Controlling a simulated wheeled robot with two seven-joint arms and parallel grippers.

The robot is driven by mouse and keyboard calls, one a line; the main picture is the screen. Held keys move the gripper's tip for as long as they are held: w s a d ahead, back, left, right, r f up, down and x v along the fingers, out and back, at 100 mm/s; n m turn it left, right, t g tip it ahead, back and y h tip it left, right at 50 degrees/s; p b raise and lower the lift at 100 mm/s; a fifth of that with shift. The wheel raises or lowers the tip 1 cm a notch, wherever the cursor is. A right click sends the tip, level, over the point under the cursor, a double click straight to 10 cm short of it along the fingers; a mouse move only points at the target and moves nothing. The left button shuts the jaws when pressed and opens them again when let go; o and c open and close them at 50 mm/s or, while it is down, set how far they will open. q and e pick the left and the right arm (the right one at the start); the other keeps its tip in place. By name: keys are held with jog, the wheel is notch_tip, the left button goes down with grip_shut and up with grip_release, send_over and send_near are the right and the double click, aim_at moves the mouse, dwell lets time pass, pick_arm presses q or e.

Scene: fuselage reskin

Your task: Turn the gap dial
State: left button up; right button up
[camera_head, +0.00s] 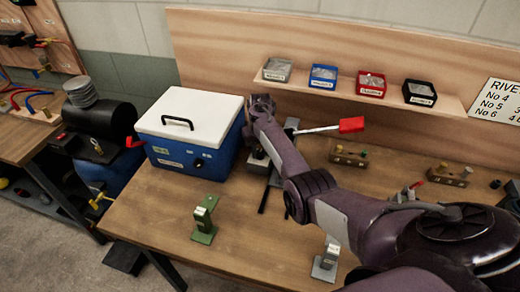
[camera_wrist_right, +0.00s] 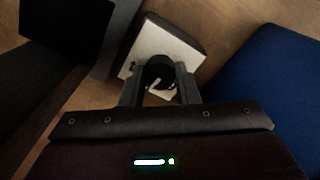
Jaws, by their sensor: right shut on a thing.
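The gap dial (camera_wrist_right: 160,70) is a black round knob on a pale block (camera_wrist_right: 181,45), seen in the right wrist view. My right gripper (camera_wrist_right: 160,84) has a finger on each side of the knob and is shut on it. White marks show just below the knob. In the head view my right arm reaches in from the right across the bench and hides the dial and most of the gripper. The grey tool beside it has a long lever with a red handle (camera_head: 350,125). My left gripper is not in view.
A blue box with a white lid (camera_head: 190,110) stands close left of my right gripper. A green stand (camera_head: 205,220) is at the bench front. Several small bins, one of them red (camera_head: 371,84), sit on the back shelf. The front left bench is mostly clear.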

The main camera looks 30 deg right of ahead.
aim_at(260, 152)
jog(key=m, duration=0.2)
jog(key=shift+r+m+p, duration=0.1)
jog(key=shift+m+p, duration=0.25)
jog(key=shift+m, duration=0.05)
jog(key=m, duration=0.2)
jog(key=shift+m, duration=0.4)
jog(key=shift+m+p, duration=0.35)
jog(key=shift+m, duration=1.95)
jog(key=o, duration=1)
jog(key=shift+c, duration=0.2)
notch_tip(260, 152, up, 8)
jog(key=shift+f, duration=0.2)
